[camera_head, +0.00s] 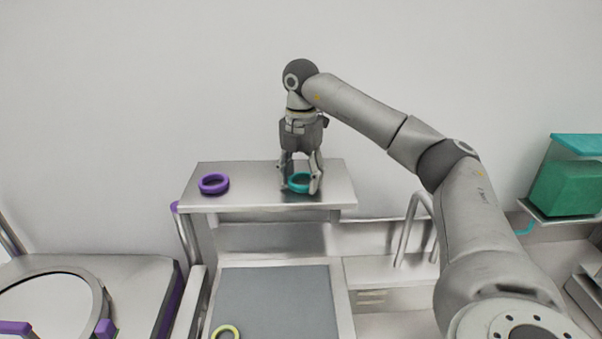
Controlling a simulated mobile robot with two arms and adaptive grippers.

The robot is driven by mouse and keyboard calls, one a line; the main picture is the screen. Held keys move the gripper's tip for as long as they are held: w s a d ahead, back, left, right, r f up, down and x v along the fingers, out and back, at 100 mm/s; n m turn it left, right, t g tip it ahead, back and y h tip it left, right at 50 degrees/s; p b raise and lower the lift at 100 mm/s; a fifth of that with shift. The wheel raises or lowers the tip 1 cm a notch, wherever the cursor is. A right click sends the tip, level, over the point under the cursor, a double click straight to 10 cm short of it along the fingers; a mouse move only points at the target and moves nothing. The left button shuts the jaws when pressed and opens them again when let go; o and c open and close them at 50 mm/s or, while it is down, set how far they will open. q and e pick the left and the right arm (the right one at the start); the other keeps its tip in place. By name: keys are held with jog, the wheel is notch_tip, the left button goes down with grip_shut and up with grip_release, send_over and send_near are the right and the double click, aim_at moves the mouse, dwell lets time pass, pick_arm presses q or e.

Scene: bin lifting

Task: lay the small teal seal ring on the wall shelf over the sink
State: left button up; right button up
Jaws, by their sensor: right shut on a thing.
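The small teal seal ring (297,186) is between the fingers of my right gripper (301,183), which is shut on it. The ring is at the top surface of the wall shelf (250,194), right of its middle. I cannot tell whether the ring touches the shelf. The fingers point straight down and cover parts of the ring. The sink (272,295) lies below the shelf. My left gripper is out of view.
A purple ring (214,184) lies on the shelf's left part. A yellow-green ring (225,333) is in the sink's near left. A tap-like bent pipe (405,228) stands right of the sink. A teal box (568,187) sits far right. Free shelf room lies between the rings.

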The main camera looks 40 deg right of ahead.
jog(key=shift+a+f, duration=0.1)
jog(key=o, duration=0.8)
notch_tip(320, 180, up, 12)
jog(key=shift+r, duration=0.1)
dwell(0.4)
dwell(0.7)
